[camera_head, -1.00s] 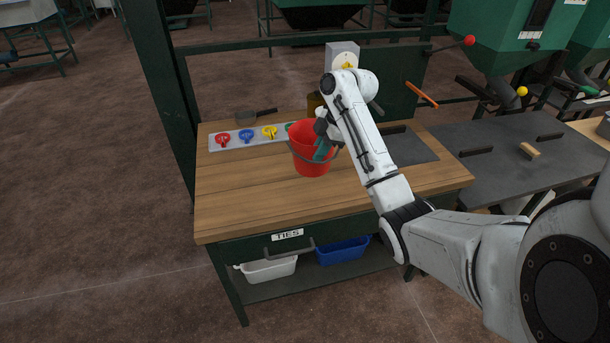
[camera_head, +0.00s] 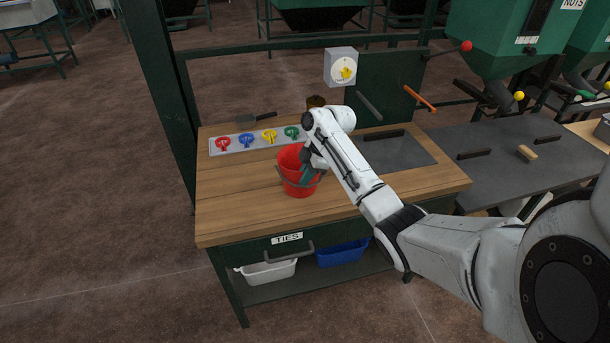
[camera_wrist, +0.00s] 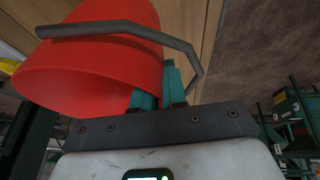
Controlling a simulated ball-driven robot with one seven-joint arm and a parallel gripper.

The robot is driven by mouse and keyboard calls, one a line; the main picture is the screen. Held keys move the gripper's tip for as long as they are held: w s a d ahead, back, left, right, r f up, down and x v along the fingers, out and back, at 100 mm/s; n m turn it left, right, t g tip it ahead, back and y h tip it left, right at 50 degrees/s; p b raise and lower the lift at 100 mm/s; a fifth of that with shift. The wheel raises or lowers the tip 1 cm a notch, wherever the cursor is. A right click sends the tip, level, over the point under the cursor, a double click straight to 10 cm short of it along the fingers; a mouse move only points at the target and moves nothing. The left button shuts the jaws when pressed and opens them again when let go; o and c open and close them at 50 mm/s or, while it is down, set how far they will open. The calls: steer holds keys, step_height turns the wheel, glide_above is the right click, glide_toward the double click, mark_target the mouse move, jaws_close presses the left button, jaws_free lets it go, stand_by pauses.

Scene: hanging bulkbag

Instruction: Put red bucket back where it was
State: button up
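The red bucket (camera_head: 290,160) is upright over the middle of the wooden table (camera_head: 235,205), with its dark handle hanging down across its near side. I cannot tell whether its bottom touches the wood. My gripper (camera_head: 312,172) is at the bucket's right side, its teal fingers close together on the bucket's wall near the rim. In the wrist view the bucket (camera_wrist: 105,70) fills the upper left, and the grey handle arcs past the fingers (camera_wrist: 158,88). The fingertips are partly hidden.
A strip with red, blue, yellow and green pieces (camera_head: 257,139) lies at the back left, near a scoop (camera_head: 247,118). The table's left front is clear.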

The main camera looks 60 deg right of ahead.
steer(key=o, duration=0.4)
steer(key=shift+r, duration=0.1)
steer(key=b+v, duration=0.1)
steer(key=v, duration=1.1)
steer(key=w+a+f+m, duration=0.1)
steer(key=a+f, duration=0.3)
steer(key=a, duration=0.5)
steer(key=w+a+f+m+y, duration=0.1)
steer(key=a+f+m, duration=0.1)
steer(key=a+f, duration=0.45)
steer(key=w+a+f+m, duration=0.1)
steer(key=a+f, duration=0.2)
steer(key=a, duration=0.8)
steer(key=s+a+f+m+g, duration=0.2)
steer(key=s+a+f+m, duration=0.15)
steer(key=s+a, duration=0.55)
steer(key=shift+s+a+f+m+g+h, duration=0.25)
steer(key=shift+s+h, duration=0.25)
steer(key=shift+s, duration=1.3)
steer(key=shift+s+a+f+m+g+h, duration=0.15)
steer(key=shift+s+a+m+h, duration=0.25)
steer(key=shift+s, duration=1.35)
steer(key=shift+s+a+f+m+g+h, duration=0.15)
steer(key=shift+s+h, duration=0.45)
steer(key=shift+s, duration=1.2)
